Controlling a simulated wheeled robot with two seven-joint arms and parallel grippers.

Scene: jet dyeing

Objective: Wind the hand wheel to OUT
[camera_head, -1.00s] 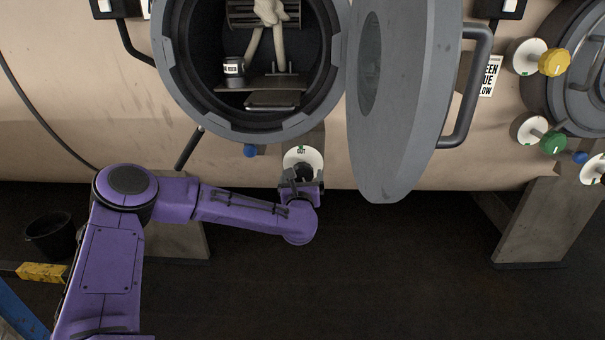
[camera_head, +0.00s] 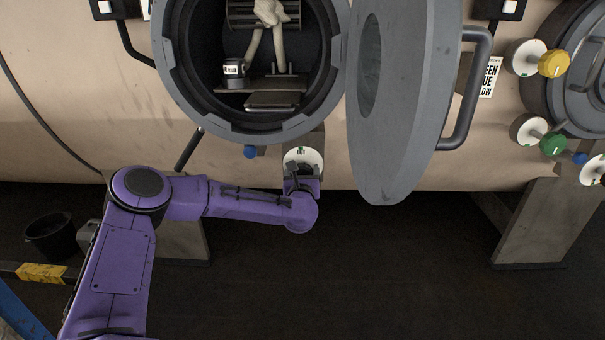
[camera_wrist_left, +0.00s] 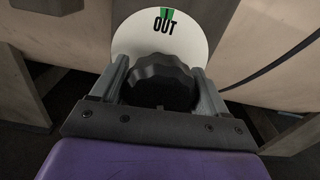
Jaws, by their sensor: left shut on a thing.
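The hand wheel (camera_wrist_left: 160,78) is a dark, lobed knob below the open round hatch. It also shows, mostly hidden by my gripper, in the head view. Behind it is a white round dial plate (camera_head: 312,156) with a green mark and the word OUT at its top; the plate also shows in the left wrist view (camera_wrist_left: 196,38). My left gripper (camera_head: 301,174) is shut on the hand wheel, with one finger on each side of it in the left wrist view (camera_wrist_left: 162,95). Any pointer on the wheel is hidden. My right gripper is not in view.
The open hatch door (camera_head: 398,110) hangs just right of the wheel. A blue knob (camera_head: 250,152) sits left of the dial. Yellow (camera_head: 553,64) and green (camera_head: 552,143) knobs are far right. A black bucket (camera_head: 49,236) stands on the floor at left.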

